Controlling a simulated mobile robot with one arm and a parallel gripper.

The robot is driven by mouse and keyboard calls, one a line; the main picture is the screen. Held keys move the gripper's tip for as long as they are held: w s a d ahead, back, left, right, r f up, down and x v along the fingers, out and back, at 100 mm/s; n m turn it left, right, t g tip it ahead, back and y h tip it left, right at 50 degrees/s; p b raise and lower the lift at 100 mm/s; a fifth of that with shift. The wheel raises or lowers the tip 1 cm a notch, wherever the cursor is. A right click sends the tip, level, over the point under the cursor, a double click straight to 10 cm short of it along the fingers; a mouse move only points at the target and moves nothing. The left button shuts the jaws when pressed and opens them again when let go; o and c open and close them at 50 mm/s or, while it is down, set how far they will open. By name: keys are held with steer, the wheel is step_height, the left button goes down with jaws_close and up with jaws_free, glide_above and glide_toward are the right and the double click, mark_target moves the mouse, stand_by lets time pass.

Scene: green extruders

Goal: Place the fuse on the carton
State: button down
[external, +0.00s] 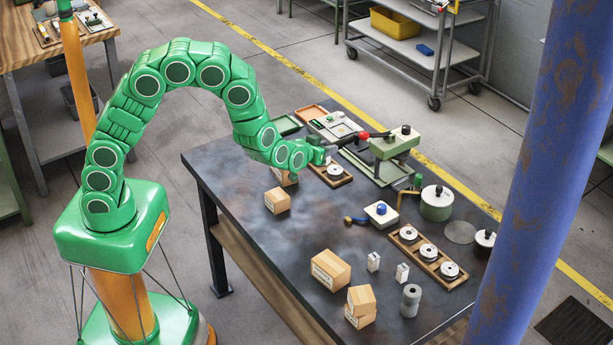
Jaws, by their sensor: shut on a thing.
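My green arm arches over the table from the left. My gripper (328,150) is small in the picture, above the far part of the table. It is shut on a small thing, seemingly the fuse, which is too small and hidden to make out. One carton (284,176) stands just below and left of my gripper, partly covered by the arm. Another carton (277,201) stands nearer, toward the left edge. I cannot tell which carton is meant.
A green press (394,145) with a red and black handle stands close right of my gripper. A wooden holder (429,256) with white discs, a green pot (436,204), small white blocks (373,262) and a grey roll (411,300) fill the right side. The table's middle is clear.

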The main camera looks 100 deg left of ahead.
steer(key=s+a+r+n+g+y, duration=0.1)
steer(key=s+a+r+n+g, duration=0.15)
steer(key=s, duration=0.45)
steer(key=s+a+r+n+g+y, duration=0.1)
steer(key=s+a+n+g, duration=0.25)
steer(key=s, duration=0.35)
steer(key=shift+g, duration=0.3)
steer(key=shift+s+a+f, duration=0.1)
steer(key=shift+s+f, duration=0.1)
steer(key=shift+f, duration=1.15)
steer(key=shift+s+a+f, duration=0.15)
steer(key=shift+f, duration=1.15)
steer(key=shift+s+a+f, duration=0.1)
steer(key=shift+s+f, duration=0.1)
steer(key=shift+f, duration=1.15)
steer(key=shift+f+h, duration=0.15)
steer(key=shift+h, duration=0.15)
steer(key=c, duration=0.8)
jaws_free()
steer(key=shift+r, duration=0.2)
steer(key=shift+v, duration=6)
steer(key=shift+d+f, duration=0.1)
